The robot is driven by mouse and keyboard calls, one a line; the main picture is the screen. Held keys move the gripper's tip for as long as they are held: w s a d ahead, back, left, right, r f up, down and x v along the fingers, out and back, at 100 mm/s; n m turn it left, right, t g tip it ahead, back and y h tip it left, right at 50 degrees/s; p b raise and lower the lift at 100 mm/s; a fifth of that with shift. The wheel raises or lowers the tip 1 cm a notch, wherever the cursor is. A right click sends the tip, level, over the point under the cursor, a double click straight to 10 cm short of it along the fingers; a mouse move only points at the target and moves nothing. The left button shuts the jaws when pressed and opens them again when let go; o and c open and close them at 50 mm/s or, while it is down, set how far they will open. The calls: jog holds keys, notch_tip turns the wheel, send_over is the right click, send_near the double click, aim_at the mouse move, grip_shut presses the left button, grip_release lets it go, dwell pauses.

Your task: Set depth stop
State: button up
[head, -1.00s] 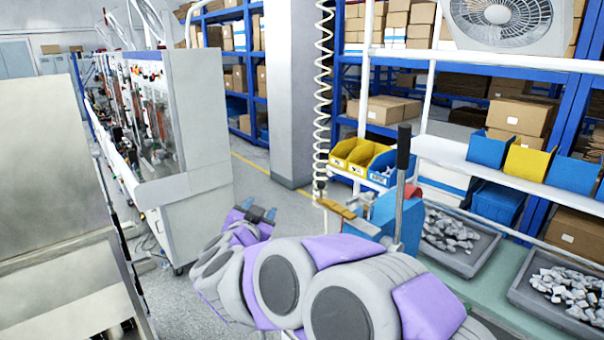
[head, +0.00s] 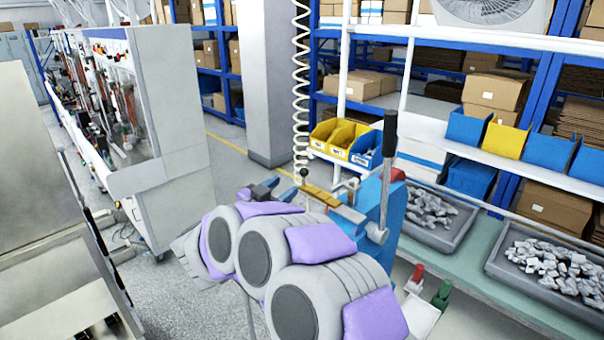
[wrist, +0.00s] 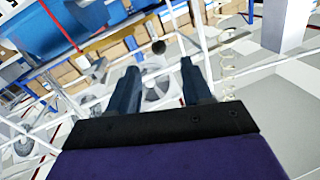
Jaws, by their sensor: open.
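A blue bench machine (head: 392,208) with a long upright black-tipped lever (head: 388,145) stands on the bench right of my gripper. A brass-coloured bar (head: 322,195) and a thin rod with a dark ball knob (head: 304,173) reach out on its left side. I cannot tell which part is the depth stop. My gripper (head: 264,188) is open and empty, left of the knob and apart from it. In the wrist view a dark ball (wrist: 158,46) shows beyond and between the open fingertips (wrist: 160,64). Part of the machine's lower body is hidden behind my arm.
Yellow and blue bins (head: 340,138) stand behind the machine. Grey trays (head: 470,238) of metal pieces lie on the green bench to the right. A coiled hose (head: 302,80) hangs close behind the knob. Red (head: 416,274) and green (head: 442,292) parts sit low beside my arm.

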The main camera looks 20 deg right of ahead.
aim_at(301, 175)
jog(key=x, duration=1)
jog(key=shift+d+r, duration=0.1)
jog(key=shift+c, duration=0.3)
grip_shut()
